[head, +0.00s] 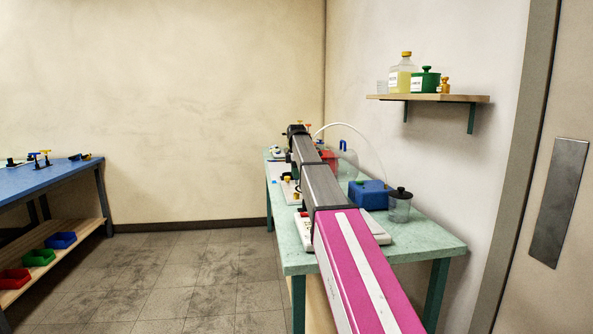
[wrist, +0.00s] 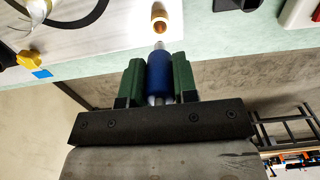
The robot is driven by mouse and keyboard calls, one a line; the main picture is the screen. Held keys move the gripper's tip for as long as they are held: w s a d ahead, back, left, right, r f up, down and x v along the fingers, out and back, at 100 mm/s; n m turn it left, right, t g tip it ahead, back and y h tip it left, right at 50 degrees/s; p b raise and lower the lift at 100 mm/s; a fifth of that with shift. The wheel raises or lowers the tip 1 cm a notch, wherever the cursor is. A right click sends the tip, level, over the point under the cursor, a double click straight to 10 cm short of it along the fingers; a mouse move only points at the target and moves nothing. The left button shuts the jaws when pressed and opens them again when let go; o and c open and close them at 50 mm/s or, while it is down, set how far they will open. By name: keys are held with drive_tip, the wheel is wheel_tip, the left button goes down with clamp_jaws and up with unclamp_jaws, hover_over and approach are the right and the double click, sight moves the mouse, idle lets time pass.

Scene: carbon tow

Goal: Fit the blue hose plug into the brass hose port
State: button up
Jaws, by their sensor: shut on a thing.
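In the wrist view my gripper (wrist: 158,66) is shut on the blue hose plug (wrist: 160,77), its green fingers on either side of the blue body. The plug's pale metal tip points up the picture toward the brass hose port (wrist: 159,22). The port is a copper-coloured ring with a dark opening, by the edge of the white panel. A small gap shows between tip and port, and the two are nearly in line. In the head view my arm hides the gripper, plug and port.
The green worktop (head: 428,243) carries a blue box (head: 368,195), a lidded jar (head: 400,210) and a white arching hose (head: 366,135). A yellow knob (wrist: 28,58) and a blue patch (wrist: 42,74) lie left in the wrist view. A blue bench (head: 35,183) stands far left; the floor between is clear.

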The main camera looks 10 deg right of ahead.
sight(296, 183)
drive_tip(key=shift+f, duration=1.45)
drive_tip(key=shift+f, duration=1.6)
idle(0.4)
drive_tip(key=o, duration=1)
wheel_tip(296, 183, up, 10)
drive_tip(key=shift+f, duration=0.15)
drive_tip(key=shift+r, duration=0.5)
